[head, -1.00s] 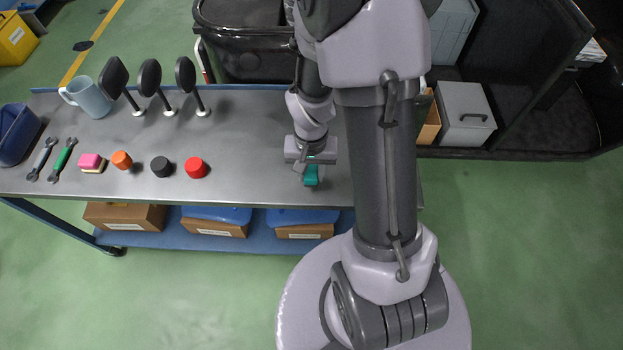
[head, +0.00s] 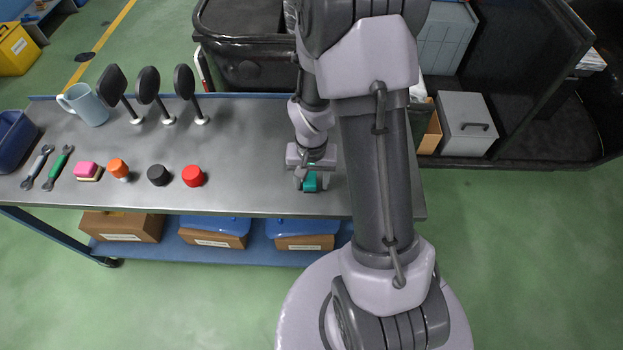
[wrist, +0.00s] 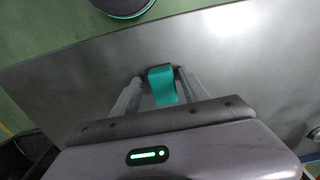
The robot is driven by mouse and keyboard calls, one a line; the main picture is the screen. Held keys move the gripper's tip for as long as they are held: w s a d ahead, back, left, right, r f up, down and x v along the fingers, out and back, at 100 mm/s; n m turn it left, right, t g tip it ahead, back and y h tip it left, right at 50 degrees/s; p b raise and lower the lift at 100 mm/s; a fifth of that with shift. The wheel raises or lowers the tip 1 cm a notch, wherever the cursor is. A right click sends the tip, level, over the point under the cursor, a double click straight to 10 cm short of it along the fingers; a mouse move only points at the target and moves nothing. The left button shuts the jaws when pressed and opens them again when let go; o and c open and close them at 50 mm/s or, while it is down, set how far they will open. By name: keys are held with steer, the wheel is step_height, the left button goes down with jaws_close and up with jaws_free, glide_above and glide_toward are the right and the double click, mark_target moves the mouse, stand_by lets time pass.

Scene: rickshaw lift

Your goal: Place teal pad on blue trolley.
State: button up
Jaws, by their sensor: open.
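The teal pad (head: 310,183) is on the grey top of the blue trolley (head: 246,160), near its front edge at the right. It also shows in the wrist view (wrist: 162,84), between the fingers. My gripper (head: 311,184) is open around the pad, with one finger on each side. In the wrist view my gripper (wrist: 160,90) shows a gap between each finger and the pad. The pad's underside is hidden, so I cannot tell how fully it rests on the top.
A red cap (head: 193,176), a black cap (head: 158,175), an orange piece (head: 118,169) and a pink block (head: 86,171) line the trolley's front. Black paddles on stands and a blue mug (head: 88,105) are behind. A black bin (head: 246,60) stands beyond. The trolley's middle is clear.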

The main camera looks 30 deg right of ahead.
step_height(320, 180, up, 12)
steer(key=r+p, duration=0.1)
steer(key=p, duration=0.4)
step_height(320, 180, up, 8)
steer(key=f+t, duration=0.1)
steer(key=t, duration=0.1)
glide_above(311, 180)
steer(key=a, duration=0.4)
steer(key=s+a+r+n+t+y, duration=0.2)
steer(key=s+a+r+t, duration=0.1)
steer(key=s+a+r, duration=0.7)
step_height(311, 180, up, 4)
steer(key=shift+s+a+f+t, duration=0.1)
steer(key=shift+s+a+t, duration=0.25)
steer(key=shift+s, duration=0.4)
steer(key=shift+d+f, duration=0.1)
